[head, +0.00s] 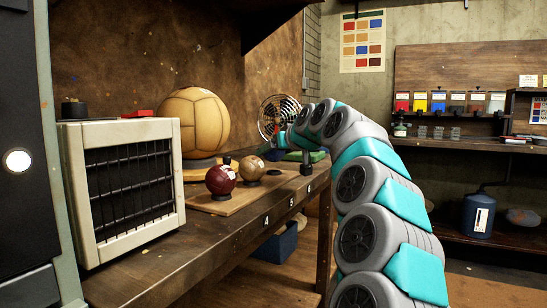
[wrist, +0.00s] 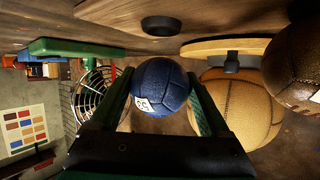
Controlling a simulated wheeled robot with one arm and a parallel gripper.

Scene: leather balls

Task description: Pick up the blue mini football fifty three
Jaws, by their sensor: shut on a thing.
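The blue mini football (wrist: 160,86) is between the two green fingers of my gripper (wrist: 160,92) in the wrist view, with a white number label on its left side. The gripper is shut on it. The wrist view is turned over, with the bench top along its upper edge. A dark ring stand (wrist: 161,26) lies on the bench with a visible gap between it and the ball. In the head view my arm reaches over the bench, and the blue ball cannot be made out there.
A dark red ball (head: 221,180), a small brown ball (head: 251,168) and a large tan ball (head: 192,122) stand on the bench (head: 150,268). A wire fan (head: 279,114) stands behind my wrist. A cream heater (head: 122,188) fills the near left end.

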